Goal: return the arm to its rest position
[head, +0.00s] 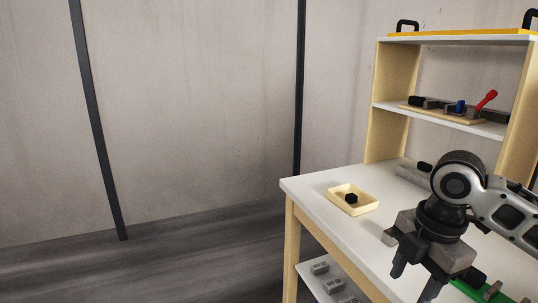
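My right gripper (414,278) hangs over the front part of the white table (310,192), fingers pointing down. Its two fingers are apart with nothing seen between them. My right arm comes in from the right edge and hides part of the tabletop. My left gripper and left arm are out of view.
A small cream tray (338,203) on the table holds a black piece (351,198). A shelf (390,107) behind holds tools, including a red-handled one (487,100). Grey blocks (320,268) sit on the lower shelf. Floor at left is clear.

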